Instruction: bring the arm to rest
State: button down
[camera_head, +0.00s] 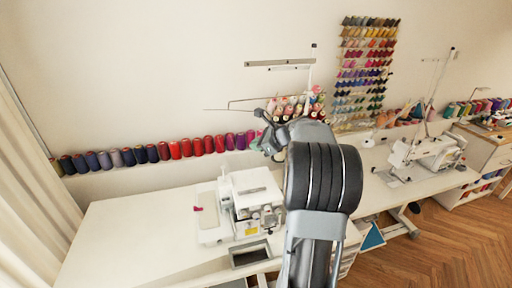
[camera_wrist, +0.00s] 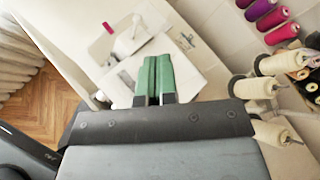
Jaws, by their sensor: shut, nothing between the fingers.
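My arm rises through the middle of the head view and bends toward the wall. My gripper (camera_head: 267,143) is at its far end, above the table and partly hidden by my own arm. In the wrist view the gripper's green fingers (camera_wrist: 155,78) are together with nothing between them. Beyond the fingers is the white sewing machine (camera_wrist: 170,60), which also stands on the table in the head view (camera_head: 250,200). The gripper appears apart from it.
Spools (camera_head: 185,149) line the wall behind. Thread cones (camera_wrist: 255,88) are close on the right in the wrist view. Another sewing machine (camera_head: 430,150) stands right. The table's left part is clear.

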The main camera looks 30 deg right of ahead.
dwell(0.4)
jog(key=s+a+f+n+g+h, duration=0.2)
jog(key=s+a+f+n+g, duration=0.45)
jog(key=n, duration=0.45)
jog(key=s+a+r+n+t+h, duration=0.1)
jog(key=s+a+r+n+h, duration=0.1)
jog(key=s+a+n, duration=1.3)
jog(key=shift+s+a+r+n+h, duration=0.35)
jog(key=shift+a+n+h, duration=0.15)
jog(key=shift+a+n, duration=0.3)
jog(key=shift+a, duration=0.1)
